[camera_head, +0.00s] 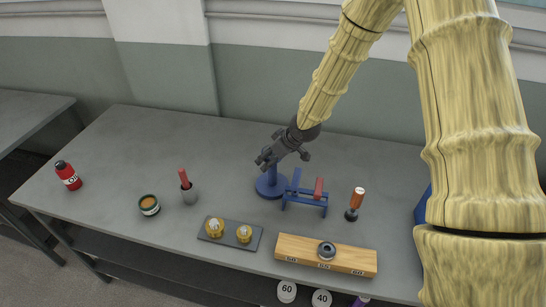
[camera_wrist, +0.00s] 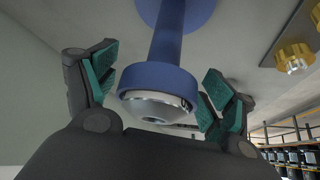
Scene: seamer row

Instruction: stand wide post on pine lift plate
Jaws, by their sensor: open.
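My gripper (camera_head: 268,159) is open at the top of a blue post on a round blue base (camera_head: 271,187). In the wrist view the open fingers (camera_wrist: 157,92) are on both sides of the blue collar (camera_wrist: 158,78), with a chrome, domed end facing me; I see no grip on it. A pine block (camera_head: 300,252) with number labels lies near the table's front edge, with a dark steel ring-shaped piece (camera_head: 326,250) on top near its middle. I cannot tell for sure which thing is the wide post or the lift plate.
The back left is clear.

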